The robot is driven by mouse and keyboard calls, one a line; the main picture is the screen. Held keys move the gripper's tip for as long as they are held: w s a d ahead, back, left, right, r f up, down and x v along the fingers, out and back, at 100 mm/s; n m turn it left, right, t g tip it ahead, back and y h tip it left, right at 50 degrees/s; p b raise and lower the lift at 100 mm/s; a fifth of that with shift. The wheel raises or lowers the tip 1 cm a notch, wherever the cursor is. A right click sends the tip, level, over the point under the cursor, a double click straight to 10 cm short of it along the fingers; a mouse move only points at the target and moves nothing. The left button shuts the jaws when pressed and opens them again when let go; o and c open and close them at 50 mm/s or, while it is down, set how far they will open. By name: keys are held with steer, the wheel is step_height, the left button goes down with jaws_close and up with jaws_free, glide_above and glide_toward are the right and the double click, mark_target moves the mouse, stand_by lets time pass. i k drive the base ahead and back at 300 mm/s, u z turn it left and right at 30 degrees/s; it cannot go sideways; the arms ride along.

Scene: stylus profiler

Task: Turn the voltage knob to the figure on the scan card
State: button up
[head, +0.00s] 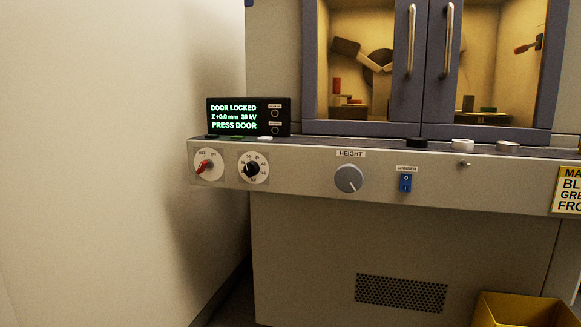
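A small black knob (251,169) sits on a round white dial with numbers, on the left of the grey front panel; it looks like the voltage knob, but its pointer is too small to read surely. The display (247,117) above it reads "DOOR LOCKED", "Z +0.0 mm 30 kV" and "PRESS DOOR". No card that I can identify as the scan card shows. My gripper is not in view.
Closed cabinet doors (405,109) stand above. A yellow sign (568,189) is cut off; a yellow bin (521,312) stands low right.

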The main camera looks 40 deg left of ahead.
mark_target(252, 168)
steer(key=u, duration=0.1)
steer(key=i, duration=0.7)
steer(key=u, duration=0.95)
steer(key=i, duration=0.55)
steer(key=u, duration=0.55)
